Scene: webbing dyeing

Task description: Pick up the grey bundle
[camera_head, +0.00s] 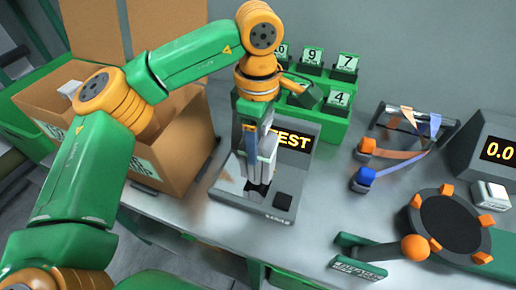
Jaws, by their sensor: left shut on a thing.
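My left gripper (258,165) points down over the plate of a grey tester (286,211) with a lit "TEST" display (291,140). It is shut on the grey bundle (267,148), a pale, narrow, upright shape between and beside the fingers. The fingers hide part of the bundle. I cannot tell whether its lower end touches the plate. My right gripper is not in view.
An open cardboard box (180,150) stands left of the tester. A green rack with number tags (344,62) is behind it.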

